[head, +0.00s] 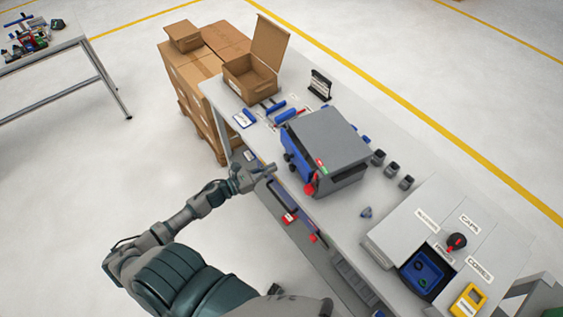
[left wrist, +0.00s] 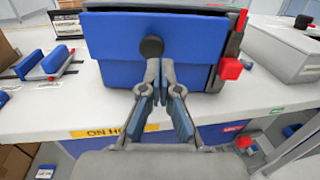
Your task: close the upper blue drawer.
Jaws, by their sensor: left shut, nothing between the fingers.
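A grey cabinet (head: 325,138) with a blue front stands on the long table. In the left wrist view, the upper blue drawer (left wrist: 112,38) faces me and has a round black knob (left wrist: 152,47). I cannot tell how far it stands out from the cabinet. My left gripper (head: 270,169) is shut and empty, at the table's near edge in front of the blue front. In the left wrist view, its fingers (left wrist: 160,75) point at the blue front just below the knob; contact is unclear. My right gripper is not in view.
A red part (head: 310,188) sits at the cabinet's near right corner. Blue tools (head: 283,114) and an open cardboard box (head: 250,78) are farther left on the table. Several dark small items (head: 391,170) and a grey sorting unit (head: 420,232) are to the right.

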